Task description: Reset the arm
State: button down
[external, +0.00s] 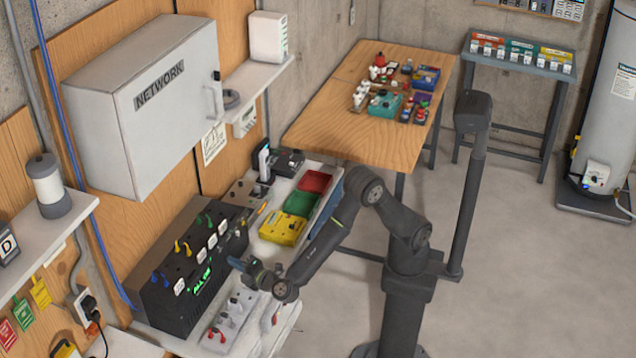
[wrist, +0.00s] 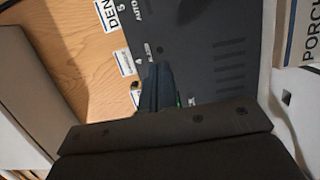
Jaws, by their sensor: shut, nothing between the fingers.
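My gripper (external: 250,268) is low over the bench, close in front of the black panel box (external: 185,262) with coloured levers and lit green text. In the wrist view my gripper (wrist: 158,78) shows as a dark pair of fingers, closed together and empty. I cannot tell whether the fingertips touch that face. My arm is bent and reaches left from its base post.
Red (external: 314,181), green (external: 300,203) and yellow (external: 282,230) trays lie on the bench behind my gripper. A pale switch strip (external: 230,318) lies just below it. The grey NETWORK cabinet (external: 150,110) overhangs at upper left.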

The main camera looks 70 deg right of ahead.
jog(key=v, duration=0.7)
notch_tip(320, 180, up, 29)
jog(key=w+d+f+m+g, duration=0.3)
jog(key=w+d, duration=0.7)
jog(key=d, duration=0.3)
jog(key=shift+f+m+g, duration=0.3)
jog(key=shift+m, duration=0.1)
